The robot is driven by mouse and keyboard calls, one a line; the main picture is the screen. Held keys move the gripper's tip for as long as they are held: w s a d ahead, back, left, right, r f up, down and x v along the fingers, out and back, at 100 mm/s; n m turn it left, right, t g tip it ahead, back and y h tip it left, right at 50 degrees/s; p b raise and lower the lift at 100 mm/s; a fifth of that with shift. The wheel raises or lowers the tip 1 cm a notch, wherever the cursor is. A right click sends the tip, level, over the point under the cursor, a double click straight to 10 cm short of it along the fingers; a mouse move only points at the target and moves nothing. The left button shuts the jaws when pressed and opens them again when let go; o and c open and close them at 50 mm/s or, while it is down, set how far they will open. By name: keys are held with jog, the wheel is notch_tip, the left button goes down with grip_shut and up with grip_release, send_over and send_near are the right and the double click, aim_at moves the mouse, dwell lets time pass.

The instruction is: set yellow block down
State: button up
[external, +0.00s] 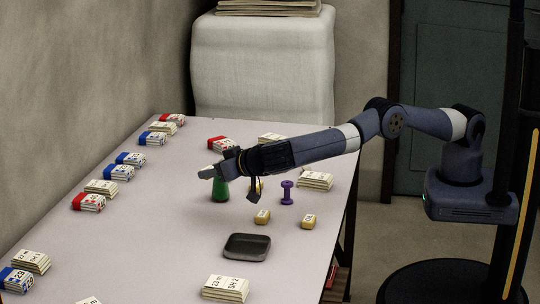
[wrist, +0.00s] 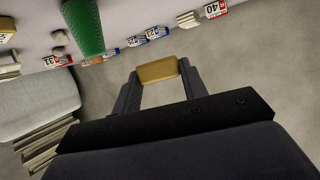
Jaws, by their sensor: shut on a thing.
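My gripper (wrist: 159,76) is shut on a yellow block (wrist: 157,69), which sits between the two fingertips in the wrist view.
A purple dumbbell-shaped piece (external: 287,193) stands to the right. A dark shallow tray (external: 247,246) lies nearer the camera. Several card stacks line the table (external: 170,230), whose middle left is clear.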

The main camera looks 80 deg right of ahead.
send_over(217, 217)
notch_tip(217, 217, down, 8)
jog(key=shift+f+b, duration=0.1)
jog(key=shift+b, duration=0.3)
jog(key=shift+f, duration=0.5)
jog(key=shift+f, duration=0.15)
jog(key=o, duration=1)
jog(key=shift+f, duration=0.25)
jog(key=shift+c, duration=0.2)
jog(key=shift+r, duration=0.2)
jog(key=v, duration=0.4)
jog(key=r+v, duration=0.1)
jog(key=v, duration=0.7)
jog(key=shift+w+r+p, duration=0.1)
jog(key=shift+r+p, duration=0.15)
jog(key=shift+p, duration=0.05)
